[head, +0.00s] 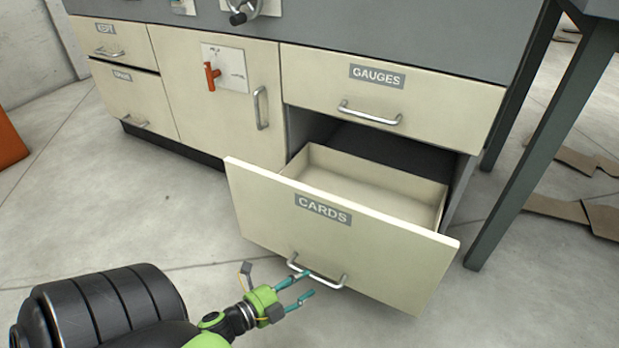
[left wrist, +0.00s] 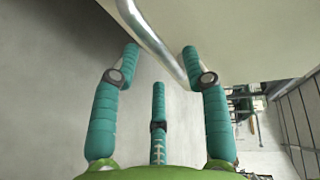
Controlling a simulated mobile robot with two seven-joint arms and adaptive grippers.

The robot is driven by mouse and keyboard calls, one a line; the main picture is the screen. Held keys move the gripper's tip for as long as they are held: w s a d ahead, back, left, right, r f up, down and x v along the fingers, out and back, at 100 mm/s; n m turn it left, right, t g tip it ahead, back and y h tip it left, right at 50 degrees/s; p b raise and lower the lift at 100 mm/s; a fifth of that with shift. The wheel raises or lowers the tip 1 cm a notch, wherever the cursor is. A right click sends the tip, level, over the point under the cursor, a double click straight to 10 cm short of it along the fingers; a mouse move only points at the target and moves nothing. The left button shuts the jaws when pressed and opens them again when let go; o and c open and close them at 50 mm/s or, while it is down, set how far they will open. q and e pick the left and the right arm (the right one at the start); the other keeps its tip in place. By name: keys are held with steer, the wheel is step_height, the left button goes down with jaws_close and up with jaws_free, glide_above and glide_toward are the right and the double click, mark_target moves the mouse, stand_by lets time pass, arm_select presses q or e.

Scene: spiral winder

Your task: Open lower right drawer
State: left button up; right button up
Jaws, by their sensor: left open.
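The lower right drawer (head: 330,232), labelled CARDS, stands pulled well out of the cabinet, and its inside looks empty. Its silver bar handle (head: 318,273) is low on the front; the handle also shows in the left wrist view (left wrist: 152,38). My left gripper (head: 309,283) is at the handle with its teal fingers spread open. In the left wrist view the bar passes between the fingertips (left wrist: 160,50), and I cannot tell whether any finger touches it. My right gripper is in neither view.
The GAUGES drawer (head: 392,88) above is shut. A door (head: 222,110) with a red lever (head: 211,76) stands left of the open drawer. Dark table legs (head: 545,140) stand close on the right. The floor (head: 130,220) in front is clear.

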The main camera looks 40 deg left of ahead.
arm_select(q)
steer(key=v, duration=0.8)
